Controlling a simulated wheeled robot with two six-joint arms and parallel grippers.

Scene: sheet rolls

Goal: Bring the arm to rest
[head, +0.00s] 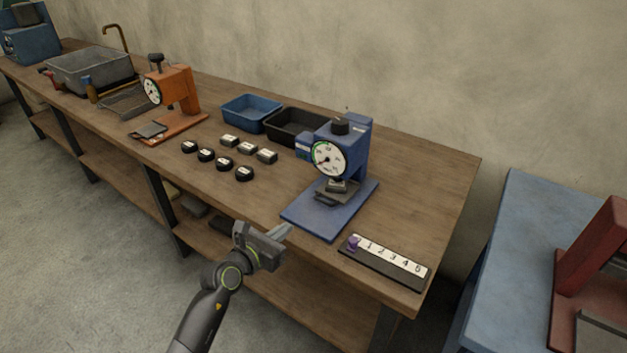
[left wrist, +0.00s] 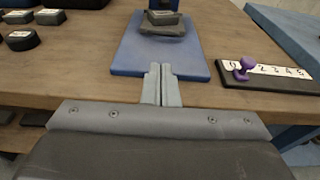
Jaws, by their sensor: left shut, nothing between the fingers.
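My left gripper (head: 285,231) is shut and empty. It is in front of the workbench's front edge, near the blue gauge press. In the left wrist view my gripper's fingers (left wrist: 161,84) are together, in line with the front edge of the blue base. The blue press (head: 338,160) with a round dial stands on the right part of the wooden bench (head: 420,180). A grey block rests on its small platform, and the blue base (left wrist: 130,55) also shows in the left wrist view. My right gripper is in neither view.
A black numbered strip (head: 385,262) with a purple peg (head: 352,243) lies right of the press. Several black discs (head: 206,155) and grey blocks (head: 247,148) lie to the left. A blue tray (head: 250,112), a black tray (head: 290,125) and an orange press (head: 172,92) stand further back.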

